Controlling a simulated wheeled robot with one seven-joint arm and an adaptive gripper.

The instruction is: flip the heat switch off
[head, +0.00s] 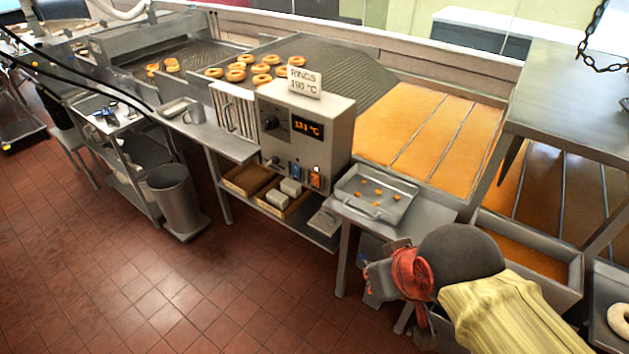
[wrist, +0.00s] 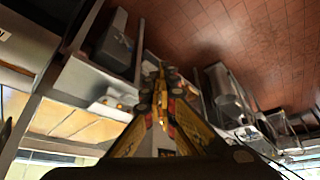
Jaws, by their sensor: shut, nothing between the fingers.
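The grey control box (head: 305,128) stands at the front of the fryer line in the head view. Its display (head: 307,130) reads about 131 °C, and a dial (head: 271,123) sits to the left of it. Low on its front are a blue switch (head: 297,172) and an orange switch (head: 315,179). Their labels are too small to read, so I cannot tell which is heat or how each is set. My gripper (head: 371,284) is right of and below the box, apart from it. In the wrist view my gripper's fingers (wrist: 161,74) are shut and empty.
A tray with small pieces (head: 374,207) sits on a side table between the box and my arm. A shelf below the box holds white blocks (head: 284,192). A grey bin (head: 176,200) stands left. The tiled floor (head: 150,280) is clear in front.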

